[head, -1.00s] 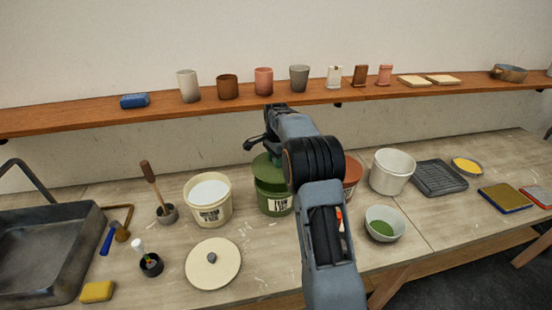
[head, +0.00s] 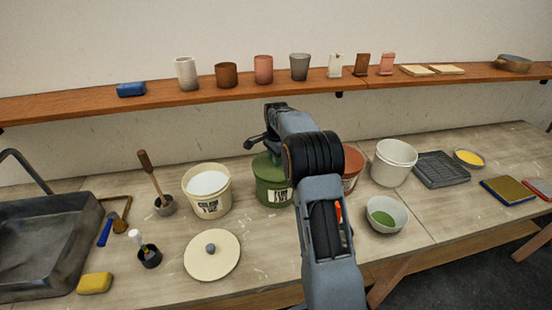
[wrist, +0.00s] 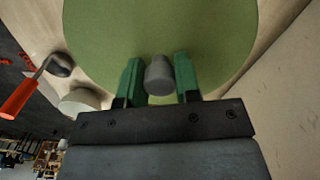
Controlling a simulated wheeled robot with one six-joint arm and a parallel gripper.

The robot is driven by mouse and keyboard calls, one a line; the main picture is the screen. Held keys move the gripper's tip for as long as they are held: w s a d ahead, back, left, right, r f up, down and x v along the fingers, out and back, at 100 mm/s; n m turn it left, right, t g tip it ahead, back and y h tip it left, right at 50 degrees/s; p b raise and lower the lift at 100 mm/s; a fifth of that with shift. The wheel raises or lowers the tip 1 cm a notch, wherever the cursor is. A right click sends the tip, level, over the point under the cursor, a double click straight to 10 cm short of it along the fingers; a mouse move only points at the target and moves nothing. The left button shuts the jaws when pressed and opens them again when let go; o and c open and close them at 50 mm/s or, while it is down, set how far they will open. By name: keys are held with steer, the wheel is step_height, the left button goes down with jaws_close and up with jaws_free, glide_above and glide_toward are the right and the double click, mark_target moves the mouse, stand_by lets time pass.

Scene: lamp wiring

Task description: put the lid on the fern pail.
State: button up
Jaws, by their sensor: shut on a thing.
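The fern pail (head: 272,190) is green with a pale printed label and stands on the bench in the middle of the head view. Its green lid (head: 262,163) is at the pail's mouth, and it looks about level. The arm hides part of the rim, so I cannot tell whether the lid is fully seated. In the wrist view the lid (wrist: 160,30) is a wide green disc with a grey knob (wrist: 159,76). My gripper (wrist: 158,82) is shut on this knob, with one green finger on each side. The pail is hidden under the lid there.
A cream pail (head: 207,195) with white contents stands left of the fern pail, and its cream lid (head: 212,262) lies in front. A reddish pail (head: 352,165) is close on the right, partly behind my arm. A small bowl (head: 386,215) holds green stuff. A shelf (head: 200,100) runs behind.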

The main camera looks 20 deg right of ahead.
steer(key=shift+f+b, duration=0.45)
steer(key=shift+f, duration=0.35)
steer(key=o, duration=1)
